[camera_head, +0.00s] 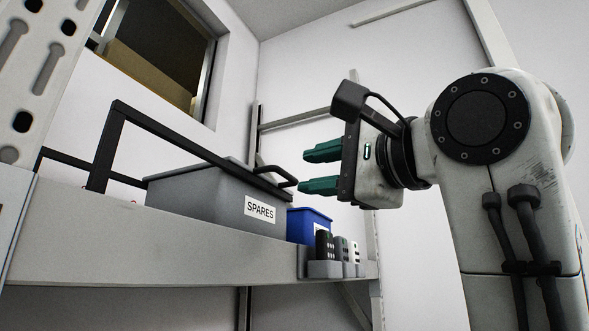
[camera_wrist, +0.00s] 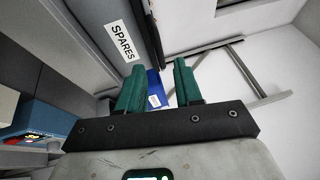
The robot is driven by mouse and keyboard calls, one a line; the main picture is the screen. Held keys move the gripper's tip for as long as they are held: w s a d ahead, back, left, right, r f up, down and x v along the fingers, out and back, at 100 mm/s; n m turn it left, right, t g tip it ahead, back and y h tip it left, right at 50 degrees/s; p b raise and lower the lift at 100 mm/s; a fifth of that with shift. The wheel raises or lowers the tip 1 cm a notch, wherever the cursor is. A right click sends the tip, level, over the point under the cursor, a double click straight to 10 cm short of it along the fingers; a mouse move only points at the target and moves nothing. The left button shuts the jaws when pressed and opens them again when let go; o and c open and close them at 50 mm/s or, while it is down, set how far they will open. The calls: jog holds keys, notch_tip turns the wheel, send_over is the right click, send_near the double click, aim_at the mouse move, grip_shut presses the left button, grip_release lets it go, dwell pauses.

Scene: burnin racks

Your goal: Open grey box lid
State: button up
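The grey box (camera_head: 212,203), labelled SPARES, sits on a light grey shelf (camera_head: 150,245) in the head view. Its lid (camera_head: 205,168) looks closed, and a dark looped handle (camera_head: 277,174) juts from the box's right end. My gripper (camera_head: 303,170) has green fingers spread apart with nothing between them. In the head view it is to the right of the box, its fingertips close to the handle; I cannot tell whether they touch. In the wrist view the grey box (camera_wrist: 85,45) is at upper left, beyond the open fingers (camera_wrist: 158,75). The inside of the box is hidden.
A blue box (camera_head: 308,222) stands right of the grey box, partly hidden by a holder (camera_head: 325,269) with several small handheld devices. Open air lies right of the shelf.

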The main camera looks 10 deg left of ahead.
aim_at(289, 177)
jog(key=shift+p+x, duration=0.5)
jog(key=shift+x, duration=2.1)
jog(key=shift+c, duration=0.3)
grip_shut()
